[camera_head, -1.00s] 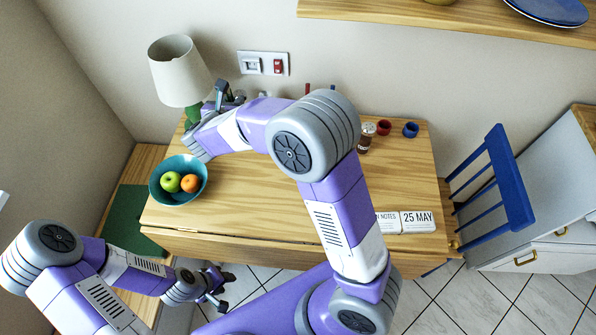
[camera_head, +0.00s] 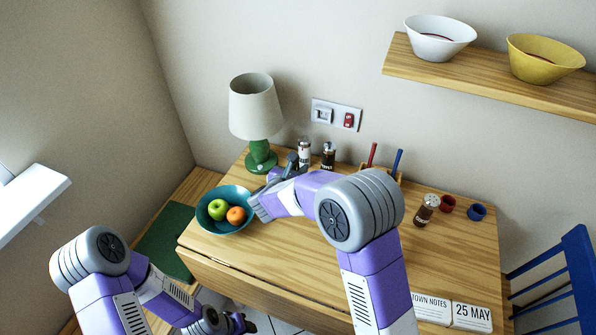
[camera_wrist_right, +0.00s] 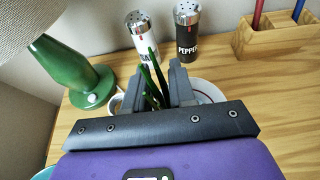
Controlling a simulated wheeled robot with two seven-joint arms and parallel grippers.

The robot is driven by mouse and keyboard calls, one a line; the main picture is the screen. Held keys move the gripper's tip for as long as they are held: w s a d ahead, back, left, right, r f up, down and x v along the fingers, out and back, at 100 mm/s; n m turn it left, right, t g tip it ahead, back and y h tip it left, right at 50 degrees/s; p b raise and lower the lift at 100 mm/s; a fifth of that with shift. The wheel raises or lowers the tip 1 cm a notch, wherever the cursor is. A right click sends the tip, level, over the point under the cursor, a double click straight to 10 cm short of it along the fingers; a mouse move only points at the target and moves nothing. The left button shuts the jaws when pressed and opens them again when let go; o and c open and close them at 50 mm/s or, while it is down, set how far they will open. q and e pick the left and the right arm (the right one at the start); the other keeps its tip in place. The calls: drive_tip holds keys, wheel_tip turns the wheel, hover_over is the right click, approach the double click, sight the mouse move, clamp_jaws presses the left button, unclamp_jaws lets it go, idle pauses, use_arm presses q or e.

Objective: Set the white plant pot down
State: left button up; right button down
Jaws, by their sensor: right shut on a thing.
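My right gripper (camera_head: 290,163) is at the back left of the wooden table, between the lamp and the shakers. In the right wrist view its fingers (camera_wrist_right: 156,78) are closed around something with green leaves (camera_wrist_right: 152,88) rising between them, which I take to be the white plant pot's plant. The pot body is hidden by my gripper in both views. A white round rim (camera_wrist_right: 212,88) shows beside the fingers; I cannot tell if it is the pot or a dish under it, nor whether the pot touches the table. My left gripper (camera_head: 240,323) is low in front of the table, its jaws unclear.
A green lamp (camera_head: 261,158) stands left of my right gripper, with salt (camera_head: 304,150) and pepper (camera_head: 328,156) shakers behind. A teal bowl (camera_head: 206,222) of fruit is at the front left. A pen holder (camera_wrist_right: 264,42) stands to the right. The table middle (camera_head: 290,250) is clear.

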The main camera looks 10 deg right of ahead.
drive_tip(key=shift+r, duration=0.1)
drive_tip(key=c, duration=0.9)
unclamp_jaws()
drive_tip(key=shift+c, duration=0.2)
drive_tip(key=shift+s+a+r, duration=0.15)
drive_tip(key=shift+s+a, duration=0.05)
drive_tip(key=p+v, duration=0.2)
drive_tip(key=v, duration=0.9)
drive_tip(key=shift+s+a+p, duration=0.15)
drive_tip(key=shift+s+p, duration=0.05)
drive_tip(key=shift+p, duration=0.15)
